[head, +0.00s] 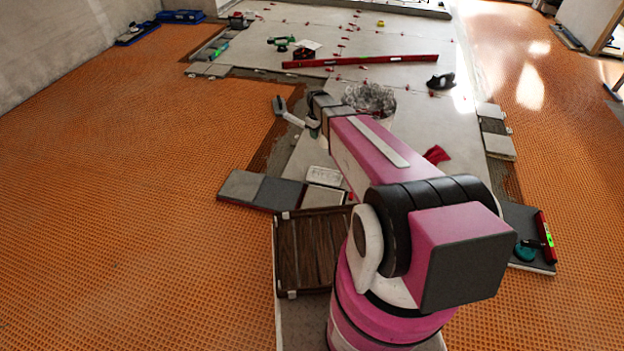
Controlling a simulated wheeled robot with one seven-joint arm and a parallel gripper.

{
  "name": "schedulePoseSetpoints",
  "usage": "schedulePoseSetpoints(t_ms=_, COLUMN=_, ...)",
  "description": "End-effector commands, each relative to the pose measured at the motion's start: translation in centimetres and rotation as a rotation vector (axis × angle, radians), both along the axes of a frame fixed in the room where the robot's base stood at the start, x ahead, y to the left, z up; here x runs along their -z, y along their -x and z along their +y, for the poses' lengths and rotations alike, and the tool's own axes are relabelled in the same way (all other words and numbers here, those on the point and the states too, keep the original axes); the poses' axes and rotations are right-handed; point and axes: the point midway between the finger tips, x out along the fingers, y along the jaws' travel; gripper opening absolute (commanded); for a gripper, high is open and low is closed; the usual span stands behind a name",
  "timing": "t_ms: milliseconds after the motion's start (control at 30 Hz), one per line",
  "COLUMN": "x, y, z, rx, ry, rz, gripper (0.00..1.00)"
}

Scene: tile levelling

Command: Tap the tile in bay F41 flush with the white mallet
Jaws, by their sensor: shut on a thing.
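My gripper (315,127) is at the end of my outstretched arm, low over the left edge of the laid pale tiles. It is shut on a mallet with a pale handle (295,120) and a grey head (279,105). The head points away to the left, beside a strip of bare grey bed (268,145). My arm hides part of the floor. No bay label F41 is readable, so I cannot tell which tile is in that bay or whether the mallet touches one.
A bucket with clear plastic (370,98) stands right of my gripper. A long red level (360,61) lies beyond. A white plate (323,175), grey tiles (262,190) and a brown slatted crate (310,250) are nearer. Orange matting (120,170) at left is clear.

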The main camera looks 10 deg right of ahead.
Motion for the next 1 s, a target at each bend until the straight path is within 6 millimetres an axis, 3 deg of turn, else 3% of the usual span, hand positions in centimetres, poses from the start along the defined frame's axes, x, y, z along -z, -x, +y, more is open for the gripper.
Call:
schedulePoseSetpoints(t_ms=33, x=2.3, y=-0.5, z=0.2, rx=-0.029, ry=0.001, rz=0.005, gripper=0.00)
schedulePoseSetpoints(t_ms=100, x=4.9, y=-0.6, z=0.4, rx=-0.072, ry=0.001, rz=0.005, gripper=0.00)
schedulePoseSetpoints(t_ms=400, x=16.6, y=-0.3, z=1.4, rx=-0.255, ry=0.001, rz=0.005, gripper=0.00)
schedulePoseSetpoints(t_ms=600, x=23.3, y=0.7, z=1.9, rx=-0.361, ry=0.000, rz=0.005, gripper=0.00)
schedulePoseSetpoints(t_ms=800, x=27.0, y=1.6, z=2.2, rx=-0.421, ry=0.001, rz=0.003, gripper=0.00)
schedulePoseSetpoints(t_ms=1000, x=28.1, y=1.8, z=2.2, rx=-0.436, ry=0.000, rz=0.002, gripper=0.00)
